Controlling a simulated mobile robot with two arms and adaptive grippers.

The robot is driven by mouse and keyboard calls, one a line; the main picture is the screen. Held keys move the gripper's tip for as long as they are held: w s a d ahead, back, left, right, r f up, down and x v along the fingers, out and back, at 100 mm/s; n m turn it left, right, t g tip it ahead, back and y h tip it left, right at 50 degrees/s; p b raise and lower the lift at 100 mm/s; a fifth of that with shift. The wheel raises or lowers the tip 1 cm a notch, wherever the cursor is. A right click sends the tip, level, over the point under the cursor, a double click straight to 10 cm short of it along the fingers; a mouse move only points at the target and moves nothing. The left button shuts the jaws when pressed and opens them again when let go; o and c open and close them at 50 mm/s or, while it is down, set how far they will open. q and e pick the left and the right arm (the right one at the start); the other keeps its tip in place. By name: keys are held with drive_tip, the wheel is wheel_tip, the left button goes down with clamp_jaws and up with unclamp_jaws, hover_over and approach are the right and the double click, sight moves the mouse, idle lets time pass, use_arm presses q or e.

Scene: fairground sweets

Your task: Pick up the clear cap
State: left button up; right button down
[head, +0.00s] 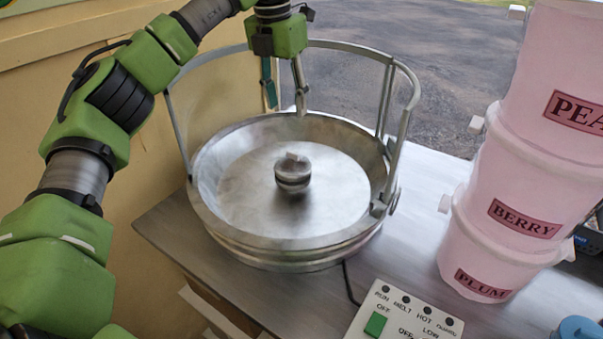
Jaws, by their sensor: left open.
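I cannot make out a clear cap for certain in the head view. A round metal spinner head (292,176) stands in the middle of a wide metal bowl (225,226), with a small pale piece (291,158) on its top. I cannot tell whether that piece is a cap. My left gripper (286,106) is open and points down at the back of the bowl, beyond the spinner head. Nothing shows between its fingers. My right gripper is out of view.
A metal guard rail (411,105) curves around the bowl. A control panel (405,314) with a green switch lies at the front. Stacked pink tubs labelled PLUM (482,285), BERRY (525,218) and PEA stand at right. Bare counter (413,225) shows between bowl and tubs.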

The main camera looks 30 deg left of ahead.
use_arm(q)
hover_over(292, 152)
drive_tip(key=s, duration=0.1)
wheel_tip(292, 152, down, 8)
drive_tip(key=shift+f, duration=0.1)
drive_tip(key=shift+f+p, duration=0.35)
drive_tip(key=shift+f, duration=0.15)
drive_tip(key=f, duration=0.3)
drive_tip(key=f+p, duration=0.1)
drive_tip(key=shift+w+f, duration=0.3)
drive_tip(key=shift+w, duration=0.1)
drive_tip(key=c, duration=1.2)
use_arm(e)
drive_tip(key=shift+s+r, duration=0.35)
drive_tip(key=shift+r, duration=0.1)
